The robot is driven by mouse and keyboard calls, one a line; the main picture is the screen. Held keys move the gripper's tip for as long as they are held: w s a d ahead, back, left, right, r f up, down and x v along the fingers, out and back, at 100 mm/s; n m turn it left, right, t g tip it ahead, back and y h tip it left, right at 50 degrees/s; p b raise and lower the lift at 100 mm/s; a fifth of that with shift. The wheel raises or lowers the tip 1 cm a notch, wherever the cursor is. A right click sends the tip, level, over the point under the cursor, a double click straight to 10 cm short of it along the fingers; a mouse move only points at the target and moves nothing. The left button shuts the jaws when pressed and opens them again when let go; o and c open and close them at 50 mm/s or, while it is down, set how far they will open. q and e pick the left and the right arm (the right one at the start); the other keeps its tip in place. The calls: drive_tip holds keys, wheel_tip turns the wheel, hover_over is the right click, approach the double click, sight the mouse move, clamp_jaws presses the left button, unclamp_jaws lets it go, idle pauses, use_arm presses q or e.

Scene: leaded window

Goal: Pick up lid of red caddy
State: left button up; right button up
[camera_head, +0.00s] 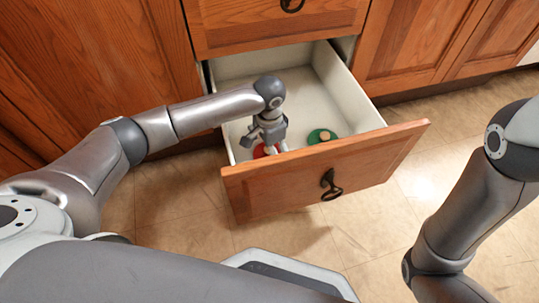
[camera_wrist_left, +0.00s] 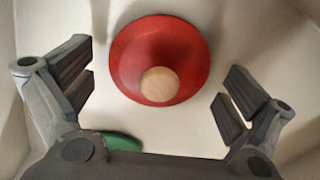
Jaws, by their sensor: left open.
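The red lid (camera_wrist_left: 180,52) is round with a pale wooden knob (camera_wrist_left: 160,84), and lies in the open drawer. In the head view only parts of the red lid (camera_head: 260,152) show beside my left gripper (camera_head: 269,147), which reaches down into the drawer over it. In the left wrist view my left gripper (camera_wrist_left: 160,92) is open, with its fingers apart on either side of the lid and knob, and nothing is between them in its grip. No red caddy body can be made out. My right gripper is out of view; only my right arm shows.
A green lid (camera_head: 321,136) with a pale knob lies to the right in the same drawer; its edge also shows in the left wrist view (camera_wrist_left: 122,145). The drawer front (camera_head: 300,178) and side walls surround the gripper. The drawer floor behind the lids is clear.

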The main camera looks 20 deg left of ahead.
use_arm(q)
drive_tip(key=c, duration=1.2)
drive_tip(key=shift+r, duration=0.1)
